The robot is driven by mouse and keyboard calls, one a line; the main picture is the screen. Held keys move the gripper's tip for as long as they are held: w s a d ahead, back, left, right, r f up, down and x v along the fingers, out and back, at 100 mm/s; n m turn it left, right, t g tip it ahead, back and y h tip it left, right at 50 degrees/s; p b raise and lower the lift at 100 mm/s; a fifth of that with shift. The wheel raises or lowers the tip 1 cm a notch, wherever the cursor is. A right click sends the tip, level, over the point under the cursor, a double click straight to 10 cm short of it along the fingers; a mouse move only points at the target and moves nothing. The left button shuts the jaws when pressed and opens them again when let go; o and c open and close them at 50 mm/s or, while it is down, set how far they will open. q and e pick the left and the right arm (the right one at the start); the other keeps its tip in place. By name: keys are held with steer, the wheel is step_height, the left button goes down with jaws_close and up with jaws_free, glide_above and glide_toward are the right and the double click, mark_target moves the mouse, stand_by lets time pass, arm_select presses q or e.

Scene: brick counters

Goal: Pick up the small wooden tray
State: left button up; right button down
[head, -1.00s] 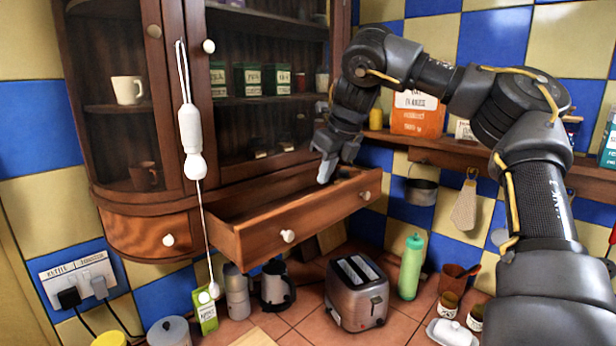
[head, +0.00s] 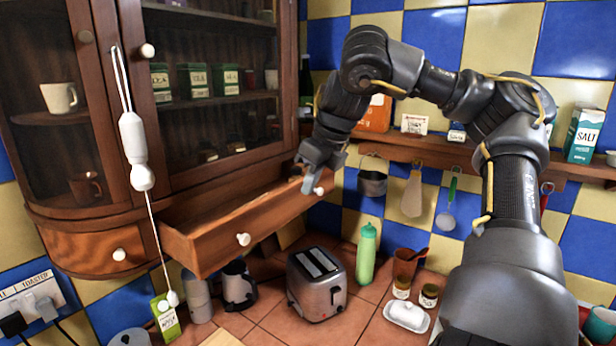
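I see no small wooden tray that I can name with certainty. A wooden drawer (head: 215,240) under the glass-fronted cabinet is pulled open, and its inside is mostly hidden by its front. A pale wooden piece (head: 222,338) shows at the bottom edge of the head view, too cut off to identify. My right gripper (head: 308,183) hangs at the right end of the open drawer, close to its right knob. I cannot tell whether its fingers are apart or touch the drawer. My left gripper is not in view.
A toaster (head: 316,285), a green bottle (head: 366,253), a kettle (head: 238,285) and a butter dish (head: 407,315) stand on the tiled counter below. A shelf (head: 440,152) with hanging utensils runs along the right wall. A white pull cord (head: 134,150) hangs before the cabinet.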

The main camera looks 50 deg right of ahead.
steer(key=shift+c, duration=2.2)
jaws_free()
steer(key=shift+r, duration=0.1)
